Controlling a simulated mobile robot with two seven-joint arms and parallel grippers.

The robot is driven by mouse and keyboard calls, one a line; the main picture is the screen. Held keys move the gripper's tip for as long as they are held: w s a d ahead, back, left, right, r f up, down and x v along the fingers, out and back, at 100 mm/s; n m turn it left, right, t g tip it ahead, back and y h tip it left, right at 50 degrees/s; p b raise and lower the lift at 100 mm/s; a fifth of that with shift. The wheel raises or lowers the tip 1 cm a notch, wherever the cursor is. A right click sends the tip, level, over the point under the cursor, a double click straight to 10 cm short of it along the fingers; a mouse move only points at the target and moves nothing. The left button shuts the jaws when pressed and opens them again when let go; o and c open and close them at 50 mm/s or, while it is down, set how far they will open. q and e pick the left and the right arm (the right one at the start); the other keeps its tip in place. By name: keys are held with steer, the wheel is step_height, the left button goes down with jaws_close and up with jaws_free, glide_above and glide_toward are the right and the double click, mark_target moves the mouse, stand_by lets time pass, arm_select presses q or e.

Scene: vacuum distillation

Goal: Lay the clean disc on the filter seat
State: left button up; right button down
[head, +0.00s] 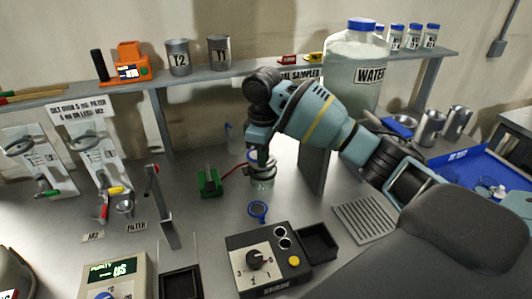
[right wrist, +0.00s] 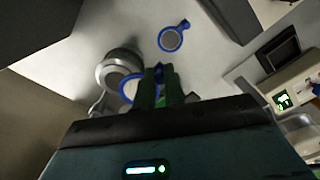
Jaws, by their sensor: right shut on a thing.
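My right gripper (head: 256,152) points down over the glass and metal filter seat (head: 263,183) in the middle of the bench. In the right wrist view its green fingers (right wrist: 159,76) are shut on a blue-rimmed disc with a pale face (right wrist: 130,90), partly hidden by the fingers. This disc appears beside or partly over the round metal seat (right wrist: 115,66); whether it touches the seat I cannot tell. Another blue-rimmed disc with a tab and a grey face (head: 258,210) lies on the bench in front of the seat; it also shows in the wrist view (right wrist: 171,39). My left gripper is not in view.
A green stand (head: 209,182) with a red hose is left of the seat. A black control box with a dial (head: 268,262) stands in front. A grey slotted rack (head: 365,218) and a blue tray (head: 470,158) are to the right. A shelf holds a large water jar (head: 356,70).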

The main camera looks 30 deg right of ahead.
steer(key=w+d, duration=0.2)
steer(key=w, duration=0.1)
steer(key=w+d, duration=0.1)
steer(key=shift+w+d+f, duration=0.25)
steer(key=shift+w+d, duration=0.05)
steer(key=shift+w+d, duration=0.1)
steer(key=shift+d, duration=0.05)
steer(key=shift+w+d+f, duration=0.1)
steer(key=shift+f, duration=1.65)
steer(key=shift+f, duration=0.15)
steer(key=c, duration=1.5)
jaws_free()
